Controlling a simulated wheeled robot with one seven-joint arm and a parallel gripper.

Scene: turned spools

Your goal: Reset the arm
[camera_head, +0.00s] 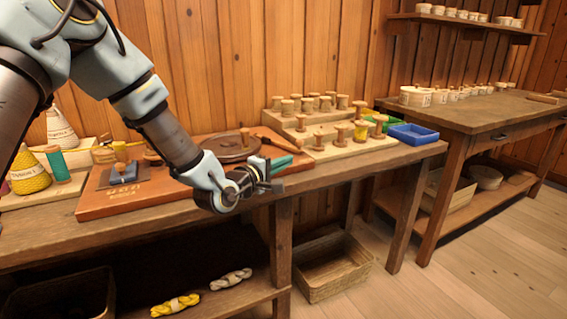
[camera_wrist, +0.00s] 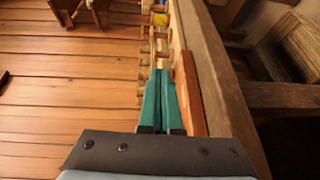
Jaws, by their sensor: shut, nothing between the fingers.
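My gripper (camera_head: 283,162) reaches out over the front part of the workbench, at the right end of the brown board. Its teal fingers lie side by side in the wrist view (camera_wrist: 161,82), shut with nothing between them. The arm comes in from the upper left and is bent down toward the bench. Turned wooden spools (camera_head: 340,135) stand on a pale stepped stand to the right of the gripper, apart from it. Some spools also show beyond the fingertips in the wrist view (camera_wrist: 144,60).
The workbench (camera_head: 350,166) also holds a round dark turntable (camera_head: 226,147), a blue tray (camera_head: 413,134), a green tray (camera_head: 380,122) and a yellow cone (camera_head: 29,172). A second table (camera_head: 480,110) stands at right. A basket (camera_head: 332,267) sits on the floor below.

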